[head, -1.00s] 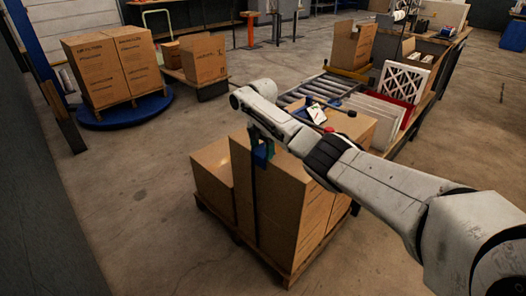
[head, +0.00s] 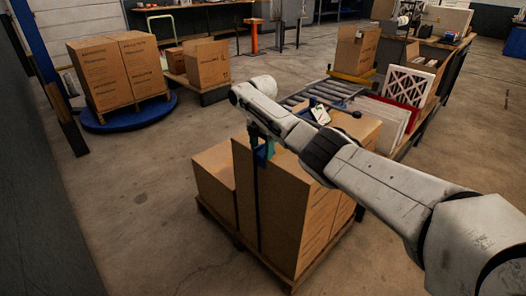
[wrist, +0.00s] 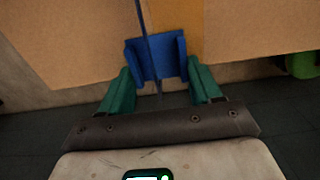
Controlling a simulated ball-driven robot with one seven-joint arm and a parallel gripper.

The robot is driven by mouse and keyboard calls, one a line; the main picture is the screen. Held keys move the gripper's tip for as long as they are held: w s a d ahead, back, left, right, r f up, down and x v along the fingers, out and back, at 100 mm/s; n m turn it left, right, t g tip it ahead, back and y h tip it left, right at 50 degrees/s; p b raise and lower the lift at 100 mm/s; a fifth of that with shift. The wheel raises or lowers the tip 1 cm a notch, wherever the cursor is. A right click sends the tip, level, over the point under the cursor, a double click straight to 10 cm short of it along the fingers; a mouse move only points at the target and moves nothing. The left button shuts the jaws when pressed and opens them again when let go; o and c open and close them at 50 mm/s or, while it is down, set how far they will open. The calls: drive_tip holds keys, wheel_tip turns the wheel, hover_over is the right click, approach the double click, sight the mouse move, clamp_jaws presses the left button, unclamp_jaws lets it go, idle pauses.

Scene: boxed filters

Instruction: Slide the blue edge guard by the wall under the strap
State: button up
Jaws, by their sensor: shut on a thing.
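The blue edge guard (wrist: 172,58) sits between the green fingers of my gripper (wrist: 160,84), at the edge of a carton. My gripper is shut on it. In the head view my gripper (head: 258,141) is at the top edge of the strapped carton stack (head: 290,205). The guard (head: 264,154) shows there only in part below my gripper. The strap (head: 257,200) runs down the stack's front face. I cannot tell whether the guard touches the strap.
The stack stands on a wooden pallet (head: 284,275). A roller conveyor (head: 318,92) and a bench with white filters (head: 407,84) are behind it. More cartons (head: 122,68) stand on a blue turntable (head: 100,122). A dark wall (head: 40,190) is at left, with clear floor before it.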

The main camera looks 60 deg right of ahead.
drive_tip(key=shift+w, duration=0.2)
drive_tip(key=o, duration=1.1)
drive_tip(key=shift+r, duration=0.1)
wheel_tip(320, 180, up, 10)
drive_tip(key=shift+r+p, duration=0.25)
drive_tip(key=shift+p, duration=0.3)
